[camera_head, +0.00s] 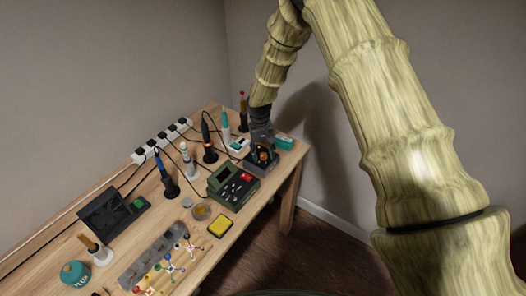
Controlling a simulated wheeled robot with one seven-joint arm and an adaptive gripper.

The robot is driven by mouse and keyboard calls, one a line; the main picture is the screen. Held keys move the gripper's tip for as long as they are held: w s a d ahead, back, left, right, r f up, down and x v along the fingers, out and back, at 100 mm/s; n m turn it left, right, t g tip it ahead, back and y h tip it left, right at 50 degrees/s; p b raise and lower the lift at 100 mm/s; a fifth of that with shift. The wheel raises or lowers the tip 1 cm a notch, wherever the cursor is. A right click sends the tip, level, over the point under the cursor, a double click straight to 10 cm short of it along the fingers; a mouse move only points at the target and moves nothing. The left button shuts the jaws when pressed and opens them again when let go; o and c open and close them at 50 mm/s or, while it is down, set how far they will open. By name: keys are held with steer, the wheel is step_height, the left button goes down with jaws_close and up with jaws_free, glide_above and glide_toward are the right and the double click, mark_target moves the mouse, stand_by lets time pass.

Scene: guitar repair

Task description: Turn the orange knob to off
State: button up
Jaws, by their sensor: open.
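A small orange knob (263,156) sits on a dark box-shaped device (252,168) near the right end of the workbench. My gripper (263,149) points down from above and is open, with its dark fingers around or just over the knob. The fingers partly hide the knob and the device. I cannot tell whether they touch the knob or which way it is turned.
A teal box (284,141) lies at the right edge.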

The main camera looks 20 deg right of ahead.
steer(key=shift+s+r, duration=0.1)
steer(key=shift+s, duration=0.05)
jaws_close()
steer(key=shift+n, duration=0.4)
steer(key=n+b, duration=0.1)
steer(key=n, duration=0.3)
steer(key=shift+n, duration=0.3)
steer(key=n, duration=0.5)
steer(key=shift+t+b, duration=0.3)
steer(key=shift+b, duration=0.05)
steer(key=shift+n, duration=0.4)
jaws_free()
